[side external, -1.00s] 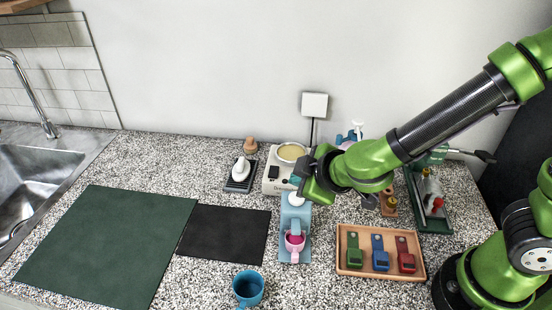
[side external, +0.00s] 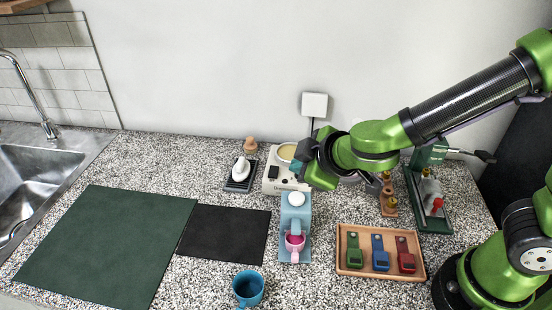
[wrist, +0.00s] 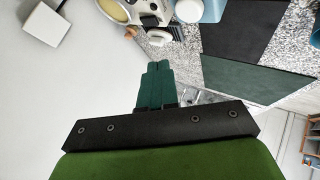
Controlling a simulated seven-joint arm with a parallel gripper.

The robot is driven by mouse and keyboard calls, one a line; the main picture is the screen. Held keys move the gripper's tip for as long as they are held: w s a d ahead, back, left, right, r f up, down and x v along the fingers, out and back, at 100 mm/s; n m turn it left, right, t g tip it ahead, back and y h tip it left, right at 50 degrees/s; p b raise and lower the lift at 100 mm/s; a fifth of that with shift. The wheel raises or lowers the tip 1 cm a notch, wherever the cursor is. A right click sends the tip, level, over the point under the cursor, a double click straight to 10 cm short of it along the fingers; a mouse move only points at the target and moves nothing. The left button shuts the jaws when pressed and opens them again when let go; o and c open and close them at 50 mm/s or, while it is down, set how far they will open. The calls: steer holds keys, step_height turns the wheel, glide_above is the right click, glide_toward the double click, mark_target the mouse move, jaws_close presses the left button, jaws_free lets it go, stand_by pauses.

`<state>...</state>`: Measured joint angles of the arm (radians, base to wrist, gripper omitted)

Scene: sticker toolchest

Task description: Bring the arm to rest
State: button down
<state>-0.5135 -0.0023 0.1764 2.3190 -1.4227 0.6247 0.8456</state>
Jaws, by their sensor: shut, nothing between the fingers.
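My gripper (wrist: 154,86) is shut, its two teal fingers together with nothing between them in the wrist view. In the side external view my gripper (side external: 298,166) is raised above the counter, in front of the cream machine (side external: 272,172) with a round pan on top and above the light blue machine (side external: 297,215). My green and black arm reaches in from the right. My gripper appears apart from the things below it.
A wooden tray (side external: 347,269) holds green, blue and red tags. A pink cup (side external: 294,243) stands at the light blue machine. A blue mug (side external: 248,287) stands at the front. A green press (side external: 432,222) is at right. Dark mats (side external: 100,240) lie left, clear.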

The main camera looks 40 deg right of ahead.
steer(key=s+d+r+m+g+y, duration=0.2)
steer(key=s+d+r+m, duration=0.5)
steer(key=s+d+m, duration=0.4)
steer(key=shift+s+d+r+m, duration=0.4)
steer(key=shift+d+m, duration=0.3)
steer(key=shift+d, duration=0.5)
